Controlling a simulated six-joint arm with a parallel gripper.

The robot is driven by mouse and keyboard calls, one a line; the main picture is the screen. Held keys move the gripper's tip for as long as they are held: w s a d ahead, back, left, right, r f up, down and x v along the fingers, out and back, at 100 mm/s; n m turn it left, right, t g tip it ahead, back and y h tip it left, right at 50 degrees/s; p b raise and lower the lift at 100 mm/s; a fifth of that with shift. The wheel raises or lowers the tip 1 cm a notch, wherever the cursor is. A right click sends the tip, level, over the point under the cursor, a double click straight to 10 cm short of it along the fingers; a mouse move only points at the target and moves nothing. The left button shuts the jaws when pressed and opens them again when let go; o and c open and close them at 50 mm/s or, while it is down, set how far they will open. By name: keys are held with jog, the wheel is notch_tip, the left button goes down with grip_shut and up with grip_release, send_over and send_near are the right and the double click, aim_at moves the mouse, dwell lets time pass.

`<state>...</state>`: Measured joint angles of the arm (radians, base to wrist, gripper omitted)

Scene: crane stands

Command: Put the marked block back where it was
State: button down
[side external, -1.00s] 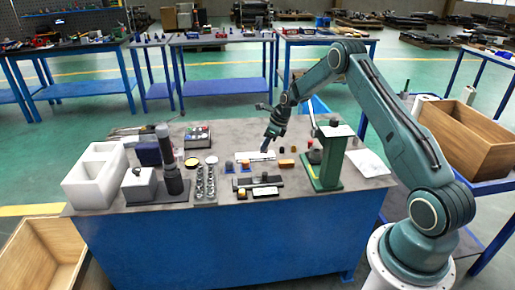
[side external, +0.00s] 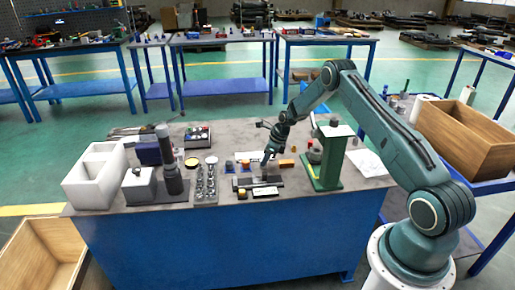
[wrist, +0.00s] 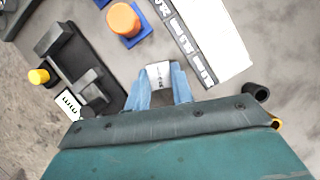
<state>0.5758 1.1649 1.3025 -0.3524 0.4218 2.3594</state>
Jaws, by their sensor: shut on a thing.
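My gripper (wrist: 160,84) is shut on a small white block (wrist: 158,74), which shows faint dark marks on its face between the two pale blue fingers. In the side view my gripper (side external: 266,163) is low over the table, between the white marked strip (side external: 247,156) and the dark fixture (side external: 270,180); the block is too small to make out there. In the wrist view the strip (wrist: 212,40) has dark symbols along its edge and lies right of the block. The dark fixture (wrist: 82,68) lies to the left. Whether the block touches the table cannot be told.
An orange cylinder (wrist: 123,19) stands on a blue square beyond the block. A white label (wrist: 68,104) with dark marks and a yellow knob (wrist: 38,76) are by the fixture. A green stand (side external: 328,165) rises close right of my gripper; an orange block (side external: 287,163) lies between.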

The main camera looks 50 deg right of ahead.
dwell(0.3)
jog(key=c, duration=1.2)
grip_release()
jog(key=shift+f, duration=0.1)
jog(key=v, duration=1.2)
